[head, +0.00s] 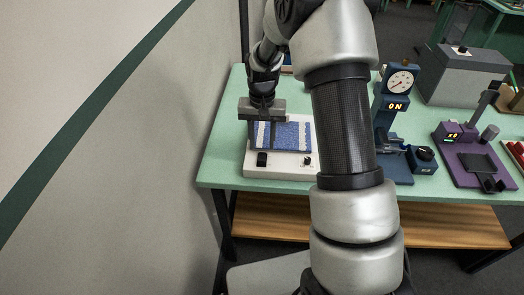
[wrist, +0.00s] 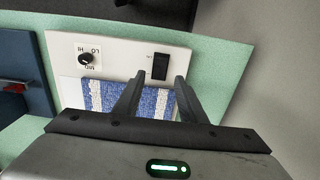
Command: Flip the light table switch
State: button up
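The light table (head: 285,170) is a white box near the left end of the green bench, with a blue and white striped textile sample (head: 290,136) on its top. Its black rocker switch (head: 262,159) is on the front strip, and also shows in the wrist view (wrist: 160,66). A black knob (wrist: 86,59) marked HI, LO and MID shares that strip. My gripper (head: 262,120) is above the back left of the light table. In the wrist view my gripper (wrist: 155,80) has its two fingers apart with nothing between them, over the textile and pointing toward the switch.
A blue gauge stand (head: 394,110) with a dial and an ON display stands right of the light table, partly behind my arm. A purple device (head: 470,152) and a grey box (head: 462,75) are farther right. A wall (head: 150,130) rises at left. Bare green bench (head: 222,165) lies left of the light table.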

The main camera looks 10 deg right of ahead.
aim_at(262, 157)
jog(key=shift+f, duration=2.8)
grip_shut()
jog(key=shift+s+f+t+b, duration=0.1)
jog(key=shift+f+t+b, duration=0.15)
jog(key=shift+b, duration=0.5)
jog(key=shift+a+r+t+b, duration=0.1)
jog(key=shift+r+t+b, duration=0.25)
jog(key=shift+t, duration=0.1)
grip_release()
